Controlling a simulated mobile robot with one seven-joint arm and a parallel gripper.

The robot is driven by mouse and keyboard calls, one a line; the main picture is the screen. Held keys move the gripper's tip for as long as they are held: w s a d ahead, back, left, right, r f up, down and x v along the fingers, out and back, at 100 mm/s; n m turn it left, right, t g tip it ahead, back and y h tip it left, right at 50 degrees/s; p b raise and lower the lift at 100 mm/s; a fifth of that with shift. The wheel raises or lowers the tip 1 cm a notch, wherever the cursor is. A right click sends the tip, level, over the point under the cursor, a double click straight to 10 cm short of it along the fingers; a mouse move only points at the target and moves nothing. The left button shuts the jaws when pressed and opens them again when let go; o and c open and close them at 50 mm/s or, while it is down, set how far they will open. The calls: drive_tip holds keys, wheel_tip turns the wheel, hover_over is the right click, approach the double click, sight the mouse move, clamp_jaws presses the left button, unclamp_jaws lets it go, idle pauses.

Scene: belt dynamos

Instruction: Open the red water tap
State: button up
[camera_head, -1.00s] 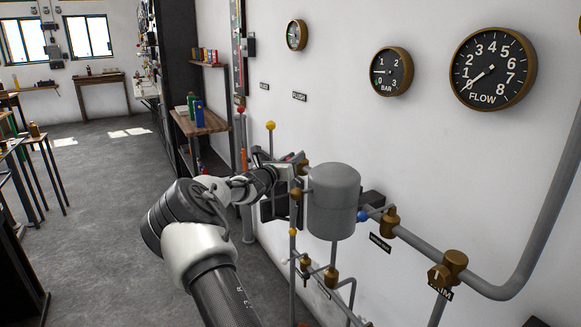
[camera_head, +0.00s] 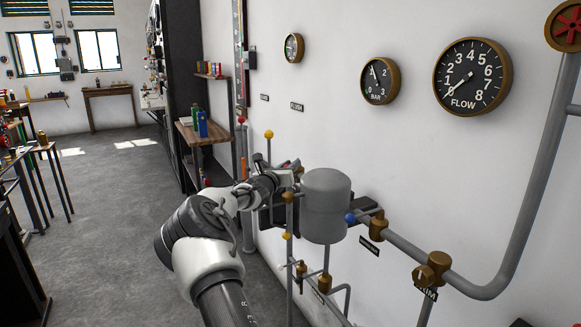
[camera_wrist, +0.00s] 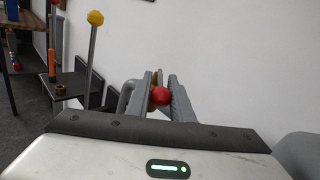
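A round red knob (camera_wrist: 160,96) shows in the wrist view, with a bit of brass behind it. I take it for the red tap's handle end. My gripper (camera_wrist: 162,92) has its two ridged fingers on either side of the knob, which fills the gap; it looks shut on it. In the head view my gripper (camera_head: 284,178) is at the pipework, just left of the grey tank (camera_head: 325,205). The knob and the tap body are hidden there behind my gripper.
The BAR gauge (camera_head: 380,81) reads about 1 and the FLOW gauge (camera_head: 472,77) about 0. A blue knob (camera_head: 350,218) and brass valve (camera_head: 378,226) are right of the tank. A yellow-tipped rod (camera_wrist: 95,18) stands left of my gripper. Open floor (camera_head: 110,200) lies left.

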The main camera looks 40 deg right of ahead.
drive_tip(key=shift+o, duration=0.7)
drive_tip(key=p+v, duration=0.1)
drive_tip(key=v, duration=1.6)
drive_tip(key=shift+a, duration=0.25)
drive_tip(key=shift+c, duration=0.2)
